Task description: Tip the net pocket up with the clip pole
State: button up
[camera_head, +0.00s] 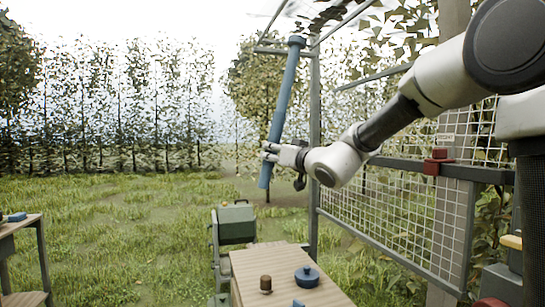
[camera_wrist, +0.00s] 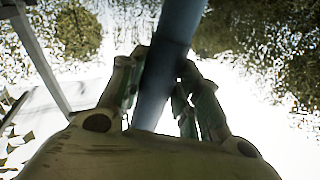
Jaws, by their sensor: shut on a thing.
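A long blue pole (camera_head: 285,95) stands nearly upright with its top leaning right. Its thicker top end reaches up beside the frame under the netting. My gripper (camera_head: 271,152) is shut around its lower part. In the wrist view the pole (camera_wrist: 168,60) runs up between the two fingers of my gripper (camera_wrist: 165,90). A dark sagging patch of the overhead net (camera_head: 325,14) shows at the top edge of the head view, just right of the pole's top. I cannot tell whether the pole touches it.
A metal post (camera_head: 314,150) and a wire mesh panel (camera_head: 400,215) stand to the right, close to my arm. A wooden table (camera_head: 275,275) with a blue lidded pot (camera_head: 307,277) is below. A green box (camera_head: 236,224) stands behind it.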

jog(key=w+d+r, duration=0.1)
jog(key=d+r, duration=0.3)
jog(key=d, duration=0.3)
jog(key=w+d+r, duration=0.1)
jog(key=d+r, duration=0.3)
jog(key=d, duration=0.3)
jog(key=shift+w+r, duration=0.15)
jog(key=shift+w, duration=0.25)
jog(key=shift+r, duration=0.1)
dwell(0.8)
notch_tip(320, 180, up, 8)
dwell(1.7)
dwell(0.6)
notch_tip(320, 180, down, 15)
dwell(2.3)
